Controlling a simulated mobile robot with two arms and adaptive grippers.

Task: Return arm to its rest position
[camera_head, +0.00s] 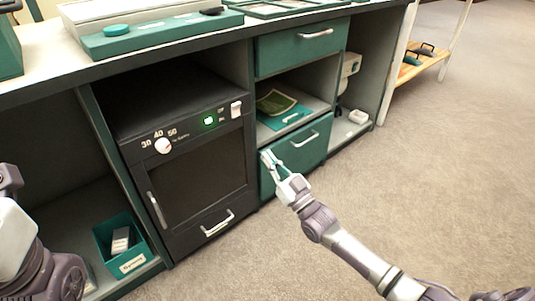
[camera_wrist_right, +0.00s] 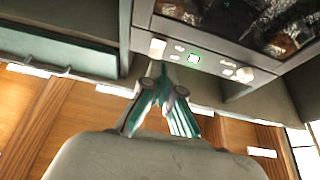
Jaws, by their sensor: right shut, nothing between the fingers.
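My right arm reaches in from the lower right in the head view. Its gripper (camera_head: 267,158) is in front of the lower green drawer (camera_head: 308,143), near that drawer's left edge; whether it touches cannot be told. In the right wrist view the teal fingers (camera_wrist_right: 160,72) come together at the tips, shut and empty. Part of my left arm shows at the left edge of the head view, but its gripper is not seen.
A black cabinet (camera_head: 190,175) with a dial, a lit green button and a closed door stands under the counter (camera_head: 60,62). A green bin (camera_head: 122,245) sits on the low shelf. An upper drawer (camera_head: 302,46) is closed. The carpet (camera_head: 440,170) at right is clear.

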